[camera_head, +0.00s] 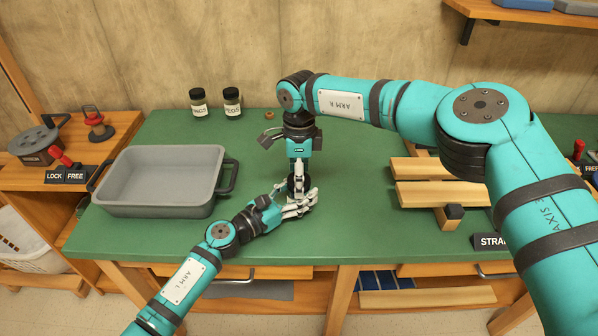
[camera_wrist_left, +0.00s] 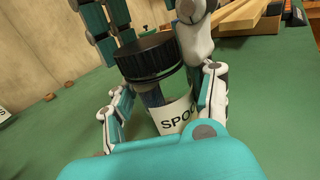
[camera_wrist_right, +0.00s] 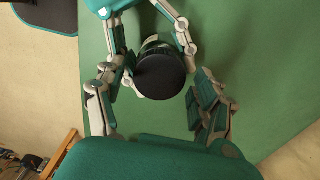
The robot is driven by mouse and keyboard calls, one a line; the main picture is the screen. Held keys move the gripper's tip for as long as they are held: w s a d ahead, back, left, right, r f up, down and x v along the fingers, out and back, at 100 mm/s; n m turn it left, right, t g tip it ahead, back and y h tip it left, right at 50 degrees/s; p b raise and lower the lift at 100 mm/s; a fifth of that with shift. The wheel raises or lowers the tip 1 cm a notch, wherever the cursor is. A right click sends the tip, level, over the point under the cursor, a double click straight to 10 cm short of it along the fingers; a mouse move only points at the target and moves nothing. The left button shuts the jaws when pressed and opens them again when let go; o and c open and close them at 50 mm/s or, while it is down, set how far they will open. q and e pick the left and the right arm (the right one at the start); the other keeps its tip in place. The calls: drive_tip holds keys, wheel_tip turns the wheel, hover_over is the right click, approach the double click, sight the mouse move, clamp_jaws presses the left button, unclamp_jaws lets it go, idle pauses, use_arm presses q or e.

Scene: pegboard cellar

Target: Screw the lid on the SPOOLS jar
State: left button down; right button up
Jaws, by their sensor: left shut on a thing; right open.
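The SPOOLS jar (camera_wrist_left: 178,116) stands on the green bench top, clasped by my left gripper (camera_head: 297,208). Its label is partly cut off in the left wrist view. The black lid (camera_wrist_left: 148,57) sits on top of the jar; whether it is threaded on cannot be told. In the right wrist view the lid (camera_wrist_right: 160,75) shows from above. My right gripper (camera_head: 300,182) points down over the jar, its open fingers on either side of the lid with gaps showing. In the head view the grippers hide most of the jar.
A grey tray (camera_head: 158,207) with black handles stands at the left of the bench. Two labelled jars with dark lids, one on the left (camera_head: 199,104) and one on the right (camera_head: 232,103), stand at the back. Wooden slats (camera_head: 440,195) lie at the right.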

drive_tip(key=c, duration=1.2)
drive_tip(key=m, duration=0.3)
drive_tip(key=shift+m, duration=0.3)
drive_tip(key=shift+c, duration=0.2)
drive_tip(key=m, duration=0.5)
drive_tip(key=o, duration=1.3)
drive_tip(key=shift+r, duration=2.25)
drive_tip(key=shift+c, duration=0.3)
